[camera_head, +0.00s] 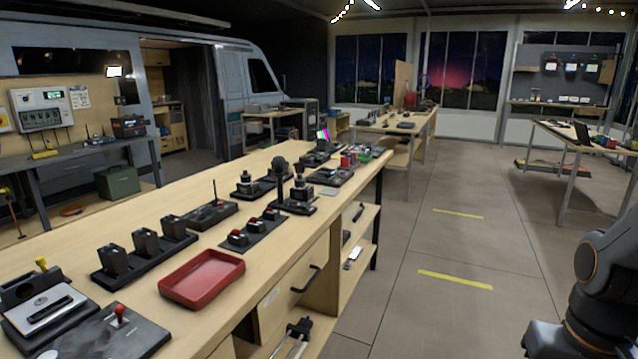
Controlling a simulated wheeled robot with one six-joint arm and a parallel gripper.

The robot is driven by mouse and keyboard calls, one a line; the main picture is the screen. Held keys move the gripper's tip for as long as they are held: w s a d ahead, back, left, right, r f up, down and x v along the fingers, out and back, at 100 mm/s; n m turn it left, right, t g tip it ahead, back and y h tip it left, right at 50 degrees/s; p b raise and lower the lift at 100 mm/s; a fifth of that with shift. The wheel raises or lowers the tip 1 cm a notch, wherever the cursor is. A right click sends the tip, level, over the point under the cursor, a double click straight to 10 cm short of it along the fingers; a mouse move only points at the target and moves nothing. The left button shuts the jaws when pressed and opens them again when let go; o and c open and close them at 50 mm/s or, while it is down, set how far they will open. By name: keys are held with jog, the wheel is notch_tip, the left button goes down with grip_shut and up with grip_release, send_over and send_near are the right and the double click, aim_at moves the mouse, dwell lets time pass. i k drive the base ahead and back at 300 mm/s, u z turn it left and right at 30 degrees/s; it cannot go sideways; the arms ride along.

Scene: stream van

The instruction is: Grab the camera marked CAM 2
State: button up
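No label reading CAM 2 is legible, so I cannot tell which thing is the camera. Three small black-and-red devices, the middle one (253,225) among them, sit in a row on a dark mat (262,238) on the long wooden bench. Three upright black blocks (146,242) stand in a row on a black base to their left. Black devices with raised heads (246,184) stand farther back on the bench, another (301,194) to the right. My arm shows at the lower right, clear of the bench; my gripper is not in view.
A red tray (203,279) lies near the front edge of the bench (110,222). A panel with a red-knobbed lever (119,312) is at the near left. A drawer handle (306,279) sticks out below. The floor (400,312) right of the bench is open.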

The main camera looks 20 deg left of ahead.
aim_at(300, 191)
jog(key=u, duration=0.05)
jog(key=i, duration=2.6)
jog(key=u, duration=3.3)
